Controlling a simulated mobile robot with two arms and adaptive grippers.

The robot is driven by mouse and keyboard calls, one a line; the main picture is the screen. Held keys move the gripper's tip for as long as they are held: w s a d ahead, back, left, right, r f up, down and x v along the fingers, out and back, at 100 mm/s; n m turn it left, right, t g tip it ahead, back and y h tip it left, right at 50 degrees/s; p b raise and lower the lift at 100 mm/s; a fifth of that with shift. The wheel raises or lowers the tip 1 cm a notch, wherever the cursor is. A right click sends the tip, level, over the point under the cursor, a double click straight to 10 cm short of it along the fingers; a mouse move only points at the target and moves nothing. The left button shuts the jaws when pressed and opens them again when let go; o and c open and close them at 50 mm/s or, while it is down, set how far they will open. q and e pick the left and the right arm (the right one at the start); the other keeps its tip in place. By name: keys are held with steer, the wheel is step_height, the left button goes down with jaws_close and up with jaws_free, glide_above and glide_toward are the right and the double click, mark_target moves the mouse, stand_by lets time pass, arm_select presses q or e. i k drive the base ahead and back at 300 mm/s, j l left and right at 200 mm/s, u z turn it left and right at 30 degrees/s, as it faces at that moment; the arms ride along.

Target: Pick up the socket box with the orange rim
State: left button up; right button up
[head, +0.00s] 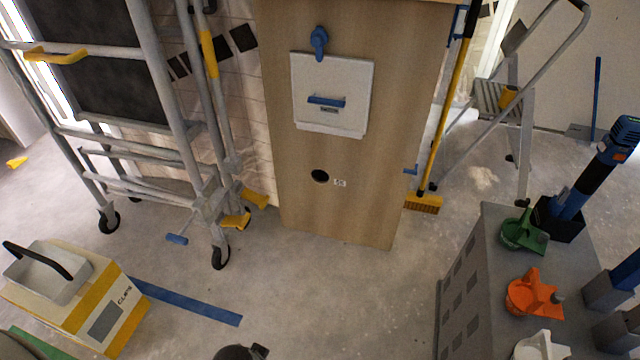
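An orange socket box (533,295) lies on top of the grey cabinet (492,250) at the lower right. Its rim and body both look orange. A green box of similar shape (523,233) sits behind it, and a white one (540,346) in front is cut by the bottom edge. The three stand apart in a row. Neither of my grippers can be made out. A dark rounded part (240,352) shows at the bottom edge, too cut off to identify.
A blue and black tool (598,165) stands in a black holder right of the green box. Two grey holders (606,292) with dark blue uprights crowd the cabinet's right side. A wooden panel (335,210) stands at the centre. The floor (350,300) left of the cabinet is clear.

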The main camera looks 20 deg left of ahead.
mark_target(527, 295)
steer(key=z, duration=1.15)
